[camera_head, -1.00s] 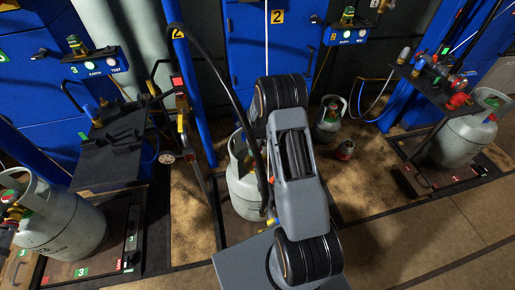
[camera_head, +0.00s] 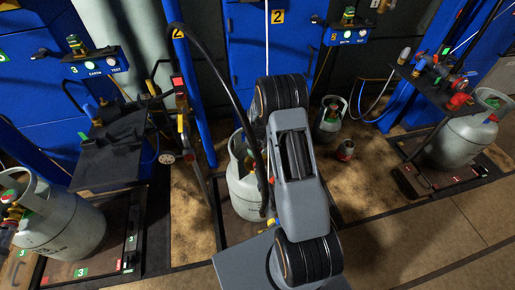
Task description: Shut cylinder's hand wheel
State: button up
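A grey gas cylinder (camera_head: 242,190) stands on the middle scale, in front of the blue cabinet marked 2. My own grey arm covers its right side. Its collar shows beside a black hose, but its hand wheel cannot be made out behind the arm and hose. My gripper is hidden behind my arm links, so its opening and its contact with the wheel do not show.
Other grey cylinders stand at the left (camera_head: 58,228) and right (camera_head: 468,138). A small cylinder (camera_head: 328,118) and a red-topped can (camera_head: 345,149) stand on the floor behind my arm. A blue post (camera_head: 196,95) rises left of the middle cylinder. Open floor lies at the lower right.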

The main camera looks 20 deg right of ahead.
jog(key=o, duration=0.9)
notch_tip(320, 180, up, 14)
jog(key=shift+f+p, duration=0.1)
jog(key=shift+p, duration=1)
jog(key=s+a+r+n+t+p, duration=0.1)
jog(key=s+a+r+n+p, duration=0.2)
jog(key=r+n, duration=0.7)
jog(key=s+a+r+n+t+p, duration=0.1)
jog(key=s+a+r+n+p, duration=0.3)
jog(key=s+r+n+p, duration=0.3)
jog(key=s+a+r+n+t+p, duration=0.1)
jog(key=s+a+r+n+p, duration=0.3)
jog(key=s+r+n, duration=0.8)
jog(key=shift+s+a+r+n+t+p, duration=0.15)
jog(key=shift+r+n+p, duration=0.15)
jog(key=shift+r+n, duration=0.25)
jog(key=shift+s+d+r+n+t+p, duration=0.15)
jog(key=shift+r+n+p, duration=0.1)
jog(key=shift+r+n, duration=0.3)
